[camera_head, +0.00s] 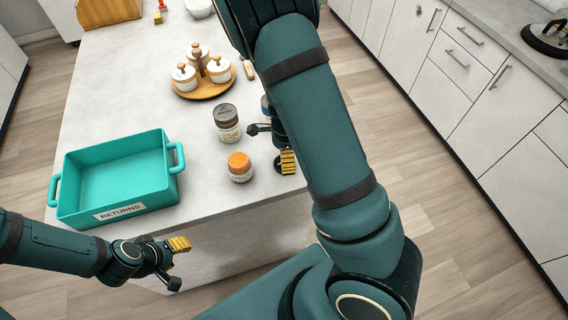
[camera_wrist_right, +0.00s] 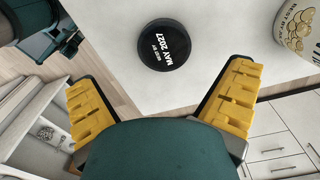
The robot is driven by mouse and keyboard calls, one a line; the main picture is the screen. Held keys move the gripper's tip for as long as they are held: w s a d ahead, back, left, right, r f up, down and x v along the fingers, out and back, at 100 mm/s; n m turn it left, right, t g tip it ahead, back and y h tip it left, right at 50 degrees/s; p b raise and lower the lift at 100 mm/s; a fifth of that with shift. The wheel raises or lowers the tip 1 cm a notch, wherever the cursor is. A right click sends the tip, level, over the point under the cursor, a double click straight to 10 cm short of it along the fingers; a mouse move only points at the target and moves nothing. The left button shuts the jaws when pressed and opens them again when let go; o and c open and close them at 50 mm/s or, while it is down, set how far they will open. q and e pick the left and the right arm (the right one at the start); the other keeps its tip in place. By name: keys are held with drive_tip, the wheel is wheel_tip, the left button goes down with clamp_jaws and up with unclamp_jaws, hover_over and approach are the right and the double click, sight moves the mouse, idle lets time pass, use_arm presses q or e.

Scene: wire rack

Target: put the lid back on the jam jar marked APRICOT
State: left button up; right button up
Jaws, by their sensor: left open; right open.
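On the island, a jar with a dark grey top (camera_head: 227,122) and a jar with an orange top (camera_head: 240,168) stand near the right edge. The word APRICOT is not readable on either. In the right wrist view, a round black lid (camera_wrist_right: 168,45) printed MAY 2027 shows from above, beyond my fingers; I cannot tell whether it lies loose or sits on a jar. My right gripper (camera_head: 275,146) is open and empty, beside the jars; its parted yellow fingers also show in the wrist view (camera_wrist_right: 160,105). My left gripper (camera_head: 178,262) is open and empty, off the island's front edge.
A teal RETURNS bin (camera_head: 120,211) stands on the left of the island. A round wooden tray (camera_head: 205,92) with white lidded pots is further back. A printed container (camera_wrist_right: 297,28) shows at the wrist view's upper right. My right arm hides part of the island's right edge.

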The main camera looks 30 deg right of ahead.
drive_tip(key=f, duration=0.1)
drive_tip(key=f+b, duration=0.1)
drive_tip(key=f, duration=0.1)
drive_tip(key=w+f, duration=0.1)
drive_tip(key=f, duration=0.1)
drive_tip(key=shift+a+f, duration=0.1)
drive_tip(key=shift+a, duration=0.15)
drive_tip(key=shift+c, duration=0.3)
drive_tip(key=c, duration=0.8)
